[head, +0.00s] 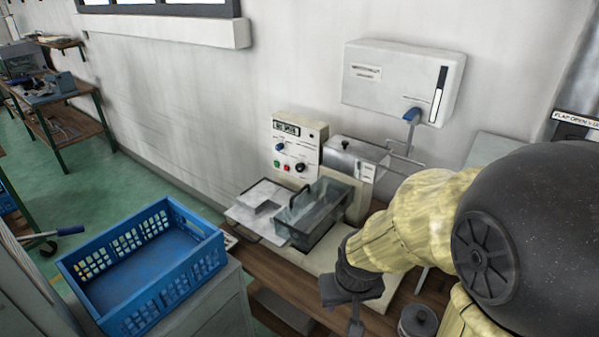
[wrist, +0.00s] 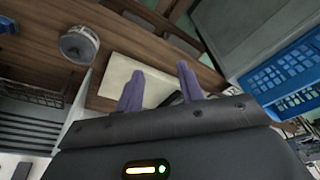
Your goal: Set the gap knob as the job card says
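A pale control panel (head: 297,142) stands on the bench against the wall in the head view. It has a small dark display, a blue knob (head: 280,147), a black knob (head: 300,167) and small green and red buttons. The labels are too small to read, so I cannot tell which knob is the gap knob. I cannot make out a job card for certain. My gripper (head: 355,326) hangs low at the front of the bench, apart from the panel. In the wrist view my gripper (wrist: 159,80) has two purple fingers spread apart with nothing held between them.
A clear handled tray (head: 318,218) and pale flat plates (head: 262,204) lie before the panel. A blue crate (head: 140,262) sits at left. A white wall box (head: 400,78) with a blue-ended lever hangs above. A round lidded pot (head: 418,322) stands near my arm.

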